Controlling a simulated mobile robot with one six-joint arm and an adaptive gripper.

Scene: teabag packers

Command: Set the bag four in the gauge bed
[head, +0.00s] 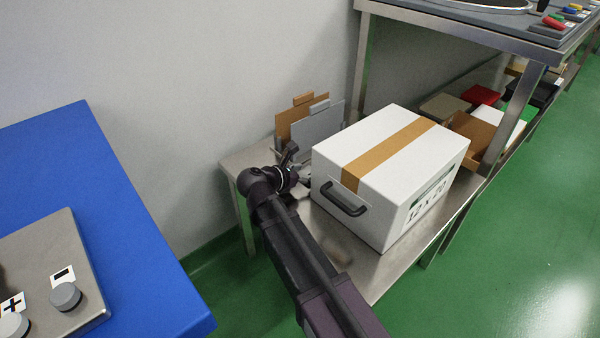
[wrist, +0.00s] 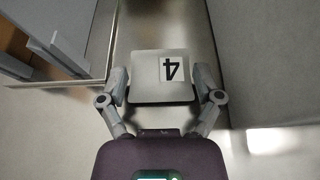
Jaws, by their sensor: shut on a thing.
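Bag four (wrist: 145,92) is a flat, pale grey, square-faced piece with a white label marked 4, upside down in the wrist view. My gripper (wrist: 161,80) is shut on it, with one finger at each side. In the head view my gripper (head: 298,178) is over the low steel table (head: 330,225), just left of the white carton. Little of the bag shows there. I cannot tell which thing in view is the gauge bed.
The white carton (head: 390,165) with brown tape and a black handle stands close right of my gripper. Upright brown (head: 292,122) and grey (head: 320,127) boards stand behind it. A blue table (head: 120,210) is at left. A raised steel shelf (head: 480,38) is at right.

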